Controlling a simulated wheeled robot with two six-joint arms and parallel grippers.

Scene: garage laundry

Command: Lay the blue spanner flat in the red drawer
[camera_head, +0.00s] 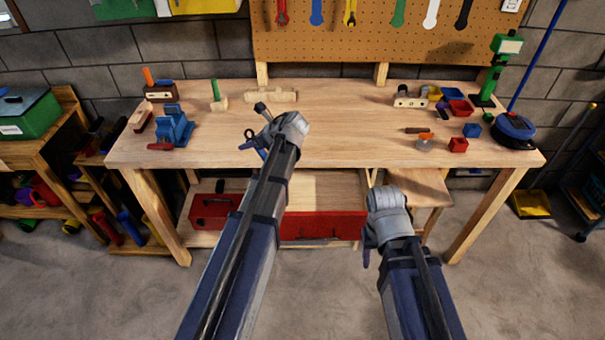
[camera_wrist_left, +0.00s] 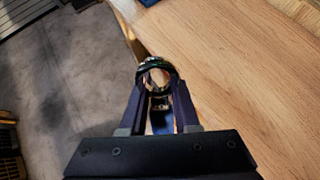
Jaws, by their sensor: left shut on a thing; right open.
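My left gripper (camera_head: 256,128) is shut on the blue spanner (camera_head: 262,153) above the front part of the workbench. The spanner's dark ring end shows beside the fingers; my arm hides part of it. In the left wrist view, the fingers (camera_wrist_left: 157,98) close around the spanner (camera_wrist_left: 160,120), with the ring at their tips, over the bench's front edge. The red drawer (camera_head: 325,226) stands pulled out under the bench, its pale inside showing bare where visible; my left arm covers part of it. My right gripper (camera_head: 368,252) is open, low near the drawer's right end, largely hidden by its wrist.
The workbench top (camera_head: 350,140) is mostly clear in the middle. A blue vise (camera_head: 174,128) stands at the left; small red bins (camera_head: 460,107) and blocks lie at the right. A red toolbox (camera_head: 212,207) sits left of the drawer. Tools hang on the pegboard (camera_head: 375,35).

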